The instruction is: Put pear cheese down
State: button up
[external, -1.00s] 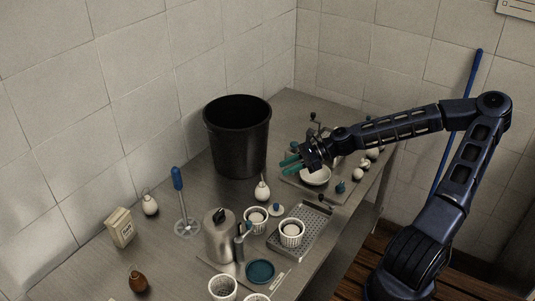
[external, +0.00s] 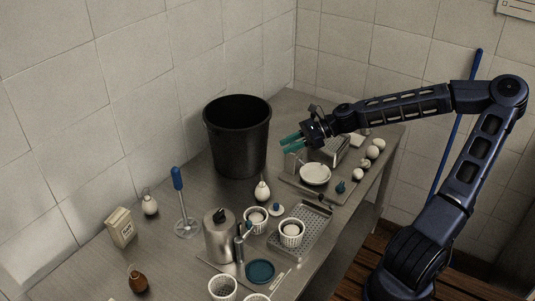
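A white pear cheese (external: 262,191) stands upright on the metal table, just right of the black bin's foot. Another white pear cheese (external: 150,205) stands near the wall at the left, and a brown pear-shaped one (external: 137,280) stands at the front left. My gripper (external: 286,143), with teal fingers, is in the air above the table, right of the bin and above the first white pear cheese in the picture. Its two fingers look apart, with nothing visible between them.
A tall black bin (external: 238,138) stands beside my gripper. A board with a white dish (external: 315,174) lies below it to the right, with several round white cheeses behind. A perforated tray (external: 313,222), perforated baskets, a metal jug (external: 219,237) and a blue-handled tool (external: 180,200) crowd the front.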

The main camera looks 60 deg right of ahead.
jog(key=a+f+n+g+h, duration=0.1)
jog(key=a+f+n+g, duration=0.1)
jog(key=a+f, duration=0.1)
jog(key=a+f+n+g+h, duration=0.1)
jog(key=a+f+n+g, duration=0.1)
jog(key=f, duration=0.3)
jog(key=a+f+n+g+h, duration=0.2)
jog(key=a+f+n, duration=0.1)
jog(key=a+f, duration=0.1)
jog(key=shift+s+a+f+g, duration=0.15)
jog(key=shift+s+f+g, duration=0.15)
jog(key=shift+s+a+f+n+g+h, duration=0.15)
jog(key=shift+f+n+g+h, duration=0.35)
jog(key=shift+n+h, duration=0.5)
jog(key=shift+f+n+h, duration=0.1)
jog(key=shift+n+h, duration=0.4)
jog(key=shift+r+n+h, duration=0.3)
jog(key=shift+n+h, duration=0.5)
jog(key=shift+h, duration=0.2)
jog(key=w+r+n+t+h, duration=0.35)
jog(key=r+n+h, duration=0.25)
jog(key=r, duration=0.8)
send_over(262, 188)
jog(key=shift+t, duration=0.25)
jog(key=shift+s+a+f, duration=0.1)
jog(key=shift+s+f, duration=0.1)
jog(key=shift+f, duration=2.3)
jog(key=shift+s+f, duration=0.15)
jog(key=shift+f, duration=2.3)
jog(key=shift+x, duration=2.55)
